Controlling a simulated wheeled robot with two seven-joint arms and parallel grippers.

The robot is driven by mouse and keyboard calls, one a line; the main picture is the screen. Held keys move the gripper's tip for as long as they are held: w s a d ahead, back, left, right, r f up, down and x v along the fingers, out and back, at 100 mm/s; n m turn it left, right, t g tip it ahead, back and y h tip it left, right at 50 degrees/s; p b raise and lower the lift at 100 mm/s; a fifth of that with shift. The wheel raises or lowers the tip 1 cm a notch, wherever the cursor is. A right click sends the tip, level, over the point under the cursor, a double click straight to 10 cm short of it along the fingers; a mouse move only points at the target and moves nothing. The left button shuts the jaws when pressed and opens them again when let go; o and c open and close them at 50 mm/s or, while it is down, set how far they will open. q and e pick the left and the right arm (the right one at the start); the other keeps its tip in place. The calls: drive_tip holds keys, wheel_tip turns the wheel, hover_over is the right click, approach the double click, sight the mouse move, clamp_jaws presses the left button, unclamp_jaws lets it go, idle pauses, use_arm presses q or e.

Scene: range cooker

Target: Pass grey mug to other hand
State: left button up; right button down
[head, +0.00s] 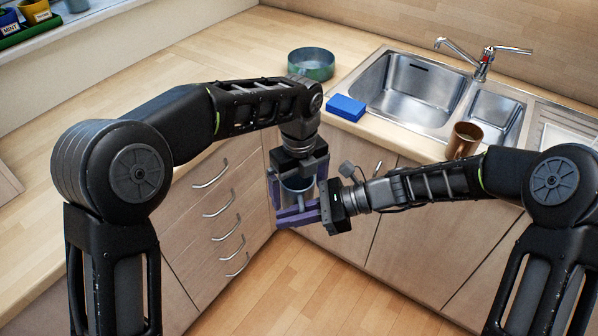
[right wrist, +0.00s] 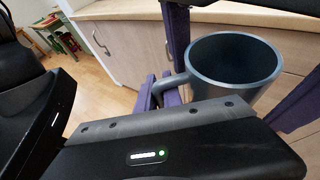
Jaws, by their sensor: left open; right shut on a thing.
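The grey mug (head: 296,184) is held in the air in front of the corner cabinets. It also shows upright in the right wrist view (right wrist: 235,62), with its handle (right wrist: 176,86) toward my right gripper. My right gripper (head: 292,213) is shut on the mug, its purple fingers at the handle in the right wrist view. My left gripper (head: 297,191) comes down from above and is open, with one purple finger on each side of the mug. I cannot tell whether these fingers touch the mug. The fingers hide part of the mug in the head view.
Behind the grippers, the counter holds a blue sponge (head: 346,107), a green round pan (head: 311,64) and a brown mug (head: 464,141) near the steel sink (head: 405,88). Drawers with handles (head: 219,205) stand close below left. The wooden floor (head: 300,285) is clear.

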use_arm(q)
drive_tip(key=shift+f, duration=1.25)
drive_tip(key=shift+c, duration=0.3)
drive_tip(key=c, duration=1.7)
drive_tip(key=shift+c, duration=0.2)
use_arm(e)
drive_tip(key=c, duration=1.4)
unclamp_jaws()
